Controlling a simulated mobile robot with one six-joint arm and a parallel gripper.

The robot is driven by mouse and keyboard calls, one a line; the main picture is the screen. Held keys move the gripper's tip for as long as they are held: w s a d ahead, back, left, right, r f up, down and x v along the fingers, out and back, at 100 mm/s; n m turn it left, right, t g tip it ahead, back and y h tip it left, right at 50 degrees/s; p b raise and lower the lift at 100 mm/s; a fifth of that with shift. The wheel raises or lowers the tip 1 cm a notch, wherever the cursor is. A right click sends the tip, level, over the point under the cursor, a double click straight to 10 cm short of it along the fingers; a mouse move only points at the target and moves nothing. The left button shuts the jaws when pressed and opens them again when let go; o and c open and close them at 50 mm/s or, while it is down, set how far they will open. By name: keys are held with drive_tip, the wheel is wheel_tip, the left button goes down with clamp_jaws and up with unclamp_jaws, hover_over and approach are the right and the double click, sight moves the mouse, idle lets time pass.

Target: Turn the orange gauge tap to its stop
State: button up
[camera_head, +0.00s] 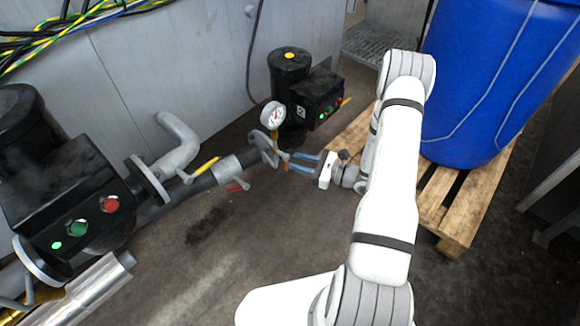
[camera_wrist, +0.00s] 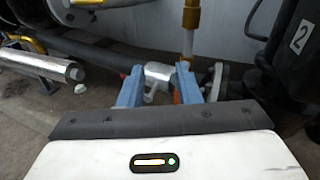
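The round white pressure gauge (camera_head: 273,115) stands on a thin stem above the grey pipe in the head view. In the wrist view its brass stem (camera_wrist: 190,35) rises behind my right finger. A small orange part, which looks like the gauge tap (camera_wrist: 177,97), shows at the inner side of that finger, mostly hidden. In the head view the tap is too small to make out clearly. My gripper (camera_head: 290,161) has two blue fingers spread apart, with their tips close to the pipe below the gauge. In the wrist view my gripper (camera_wrist: 160,70) is open, with a grey fitting behind the gap.
Yellow (camera_head: 206,165) and red (camera_head: 238,186) handles sit on the pipe to the left. A black pump box (camera_head: 318,97) with lit buttons stands behind. A blue barrel (camera_head: 490,80) on a wooden pallet (camera_head: 455,205) is to the right. The floor in front is clear.

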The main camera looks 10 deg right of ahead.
sight(286, 170)
wheel_tip(286, 170, down, 5)
drive_tip(key=d+m+t+h, duration=0.1)
drive_tip(key=d+m+t, duration=0.1)
drive_tip(key=shift+m, duration=0.3)
drive_tip(key=x, duration=0.2)
drive_tip(key=b+x, duration=0.1)
drive_tip(key=x, duration=0.4)
drive_tip(key=shift+w, duration=0.55)
drive_tip(key=shift+c, duration=0.3)
